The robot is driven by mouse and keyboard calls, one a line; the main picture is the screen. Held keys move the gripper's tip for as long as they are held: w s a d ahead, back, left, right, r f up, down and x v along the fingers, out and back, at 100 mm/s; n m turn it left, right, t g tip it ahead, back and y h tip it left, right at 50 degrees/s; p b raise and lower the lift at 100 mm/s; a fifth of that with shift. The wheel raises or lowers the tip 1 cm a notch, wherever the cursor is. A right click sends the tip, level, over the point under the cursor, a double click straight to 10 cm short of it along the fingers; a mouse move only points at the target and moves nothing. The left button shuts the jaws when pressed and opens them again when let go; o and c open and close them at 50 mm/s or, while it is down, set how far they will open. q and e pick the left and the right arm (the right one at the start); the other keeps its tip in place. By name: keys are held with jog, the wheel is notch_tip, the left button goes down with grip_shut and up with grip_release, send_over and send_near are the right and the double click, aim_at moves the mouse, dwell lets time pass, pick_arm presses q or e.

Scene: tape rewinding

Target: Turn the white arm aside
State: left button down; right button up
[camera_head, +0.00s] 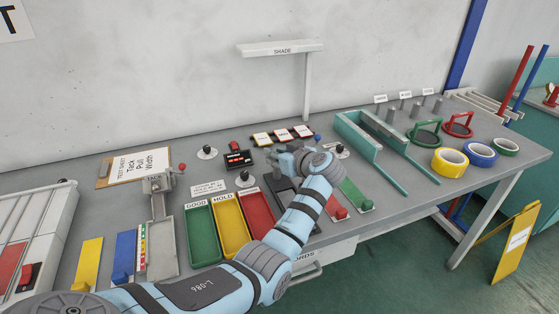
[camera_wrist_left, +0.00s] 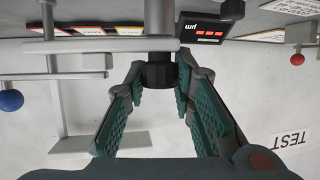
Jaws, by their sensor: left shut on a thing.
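My left gripper (camera_head: 284,152) reaches over the bench behind the coloured trays. In the left wrist view, which looks upside down, its teal fingers (camera_wrist_left: 160,84) are shut on a black knob (camera_wrist_left: 158,72) on a grey post. A pale flat arm (camera_wrist_left: 90,46) crosses at that post and runs to the left. A blue ball (camera_wrist_left: 11,100) stands on a thin stem near its left end. The ball also shows in the head view (camera_head: 317,138). In the head view my gripper hides the knob and most of the pale arm. My right gripper is not in view.
A red-digit display (camera_head: 239,159) stands left of the gripper. Small labelled cards (camera_head: 282,134) lie behind it. The SHADE stand (camera_head: 307,85) rises at the back. A green open frame (camera_head: 362,137) stands right. Coloured trays (camera_head: 201,234) lie in front. Tape rolls (camera_head: 449,163) sit far right.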

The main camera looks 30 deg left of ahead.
pick_arm(q)
jog(key=shift+f, duration=0.1)
jog(key=c, duration=1.6)
grip_release()
jog(key=shift+c, duration=0.2)
jog(key=shift+d, duration=0.15)
jog(key=v, duration=1.2)
jog(key=shift+w, duration=0.1)
